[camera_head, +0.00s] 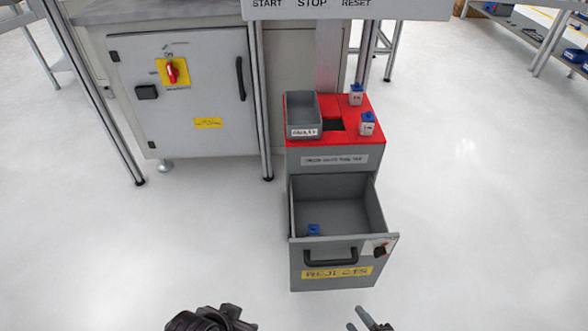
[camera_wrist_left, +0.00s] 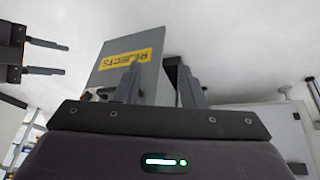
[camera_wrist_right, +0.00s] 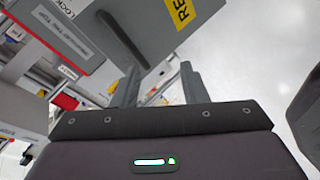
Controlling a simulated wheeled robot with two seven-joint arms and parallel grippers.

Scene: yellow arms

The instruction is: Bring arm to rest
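My right gripper (camera_head: 358,319) shows at the bottom edge of the head view, in front of the drawer and apart from it. In its wrist view (camera_wrist_right: 160,85) the two fingers stand apart with nothing between them. My left gripper (camera_head: 215,318) is at the bottom edge, left of the drawer, partly cut off. In its wrist view (camera_wrist_left: 160,85) its fingers also stand apart and empty. The grey drawer (camera_head: 384,262), labelled REJECTS, is pulled open. A small blue-topped item (camera_head: 313,230) lies inside it.
The drawer's cabinet has a red top (camera_head: 345,140) with a grey bin (camera_head: 302,113) and two small blue-and-white items (camera_head: 356,94) (camera_head: 368,123). A grey control cabinet (camera_head: 190,100) with a red switch stands at left. The floor on both sides of the drawer is clear.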

